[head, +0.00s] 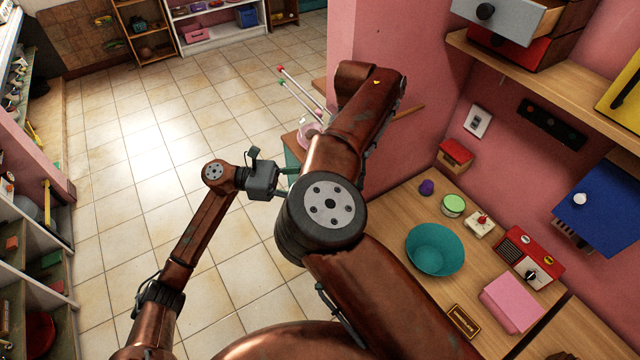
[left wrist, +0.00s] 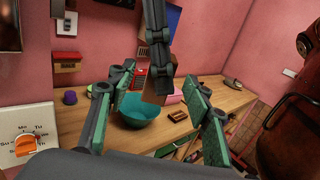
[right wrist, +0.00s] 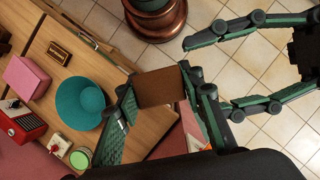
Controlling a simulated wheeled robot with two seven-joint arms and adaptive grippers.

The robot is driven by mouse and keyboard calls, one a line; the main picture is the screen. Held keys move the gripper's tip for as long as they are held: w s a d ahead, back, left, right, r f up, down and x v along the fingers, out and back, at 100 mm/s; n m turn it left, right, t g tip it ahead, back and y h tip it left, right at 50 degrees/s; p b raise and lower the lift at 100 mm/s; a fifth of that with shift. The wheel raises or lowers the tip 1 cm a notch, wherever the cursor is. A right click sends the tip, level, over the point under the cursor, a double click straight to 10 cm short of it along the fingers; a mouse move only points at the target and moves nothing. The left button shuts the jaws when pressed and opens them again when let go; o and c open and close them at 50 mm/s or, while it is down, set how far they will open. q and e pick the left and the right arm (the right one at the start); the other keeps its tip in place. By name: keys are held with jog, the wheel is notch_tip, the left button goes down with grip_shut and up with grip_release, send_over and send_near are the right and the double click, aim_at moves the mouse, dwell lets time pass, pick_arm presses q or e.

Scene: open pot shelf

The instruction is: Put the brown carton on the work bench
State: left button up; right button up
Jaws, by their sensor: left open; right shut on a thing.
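The brown carton (right wrist: 161,87) is held between the fingers of my right gripper (right wrist: 166,100) in the right wrist view. The carton also shows in the left wrist view (left wrist: 156,90), in the air between my open left fingers from that viewpoint. My left gripper (left wrist: 163,98) is open and empty; it also shows at the upper right of the right wrist view (right wrist: 210,76). In the head view my right arm hides the carton and the right gripper. The wooden work bench (head: 395,225) runs along the pink wall, and the carton appears above its edge area.
A teal bowl (head: 435,249), a pink box (head: 513,302), a red radio-like box (head: 529,258), a green-topped tin (head: 453,205) and a small dark plaque (head: 464,321) stand on the bench. Bare wood lies left of the bowl. A wall shelf (head: 545,88) hangs above.

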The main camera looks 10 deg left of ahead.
pick_arm(q)
jog(key=d, duration=1.2)
jog(key=shift+d, duration=0.1)
grip_shut()
dwell(0.5)
grip_release()
dwell(0.5)
